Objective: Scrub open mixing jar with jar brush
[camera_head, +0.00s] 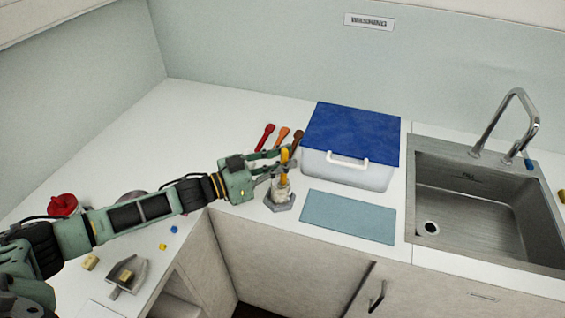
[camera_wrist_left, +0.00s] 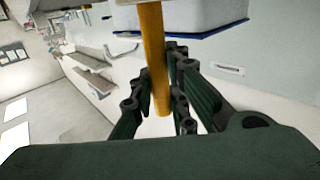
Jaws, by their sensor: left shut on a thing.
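My left gripper (camera_head: 280,164) is shut on the yellow-orange handle of the jar brush (camera_head: 285,155). The handle stands nearly upright between the fingers; it also shows in the left wrist view (camera_wrist_left: 154,50). Directly below the gripper is the small clear mixing jar (camera_head: 281,191), upright on a grey hexagonal base (camera_head: 280,204) near the counter's front edge. The brush's lower part appears to be inside the jar, but the fingers partly hide it. I cannot tell whether the bristles touch the glass. My right gripper is not in view.
A blue-lidded clear box (camera_head: 350,176) stands right of the jar, behind a blue-grey mat (camera_head: 348,216). Red, orange and brown utensils lie behind the gripper. A steel sink (camera_head: 480,210) is at right. A red-lidded item (camera_head: 62,205) and a scoop (camera_head: 127,275) are at left.

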